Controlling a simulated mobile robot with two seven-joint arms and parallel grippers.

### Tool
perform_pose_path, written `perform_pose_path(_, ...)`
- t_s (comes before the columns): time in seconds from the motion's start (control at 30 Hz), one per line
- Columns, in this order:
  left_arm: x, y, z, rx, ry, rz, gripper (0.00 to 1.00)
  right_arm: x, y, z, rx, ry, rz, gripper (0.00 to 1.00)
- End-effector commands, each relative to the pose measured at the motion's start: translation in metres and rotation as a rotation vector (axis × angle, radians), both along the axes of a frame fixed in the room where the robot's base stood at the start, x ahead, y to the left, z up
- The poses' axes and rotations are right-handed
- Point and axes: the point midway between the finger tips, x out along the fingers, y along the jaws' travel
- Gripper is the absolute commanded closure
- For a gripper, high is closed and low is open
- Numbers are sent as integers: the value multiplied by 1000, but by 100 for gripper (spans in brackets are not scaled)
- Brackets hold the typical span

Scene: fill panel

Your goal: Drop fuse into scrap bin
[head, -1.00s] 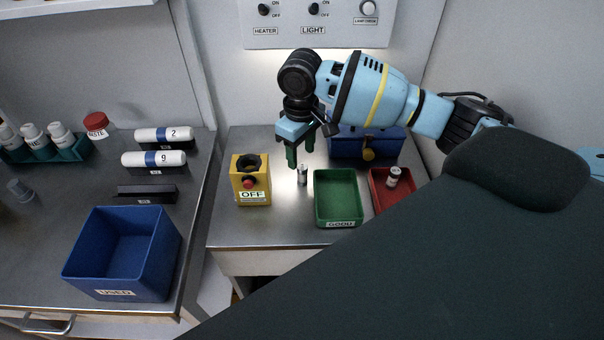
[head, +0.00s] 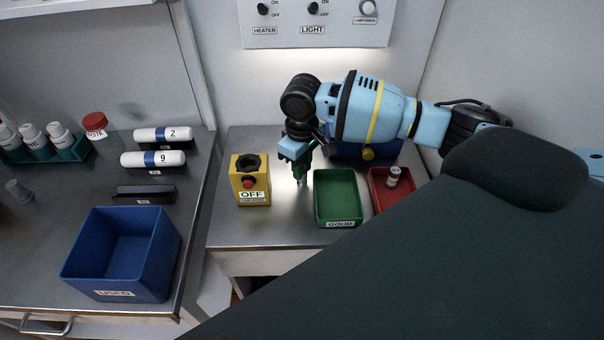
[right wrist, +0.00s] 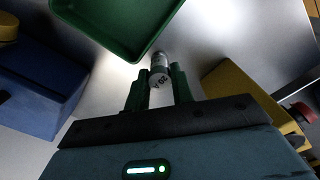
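A small silver-and-white fuse (right wrist: 160,66) with dark print on its end shows between the fingertips in the right wrist view. My right gripper (head: 301,177) points down over the steel bench, left of the green tray, and hides this fuse in the head view. Its green fingers are open, one on each side of the fuse, with a narrow gap showing. Another small fuse-like cylinder (head: 394,176) stands in the red tray (head: 379,200), right of the green tray. No scrap label is readable on the red tray. My left gripper is not in view.
The green tray (head: 338,200) labelled GOOD is empty; its wall (right wrist: 110,40) is close to my right gripper. A yellow box (head: 251,182) marked OFF stands left. A blue box (head: 345,150) is behind my arm. A blue USED bin (head: 120,285) stands on the left counter.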

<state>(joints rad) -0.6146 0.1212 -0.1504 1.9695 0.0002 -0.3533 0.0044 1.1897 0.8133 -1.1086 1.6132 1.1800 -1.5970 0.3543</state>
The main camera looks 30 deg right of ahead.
Motion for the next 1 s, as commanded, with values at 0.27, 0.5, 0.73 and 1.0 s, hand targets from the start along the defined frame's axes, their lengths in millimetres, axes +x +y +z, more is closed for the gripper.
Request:
perform_pose_path(0.27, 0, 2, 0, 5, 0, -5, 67, 0, 0, 1, 0, -1, 0, 100)
perform_pose_path(0.5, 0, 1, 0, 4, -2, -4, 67, 0, 0, 6, 1, -2, 1, 100)
perform_pose_path(0.73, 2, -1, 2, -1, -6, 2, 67, 1, 0, 33, 0, -4, 0, 100)
perform_pose_path(1.0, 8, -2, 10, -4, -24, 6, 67, -31, 45, 42, 3, -1, 8, 100)
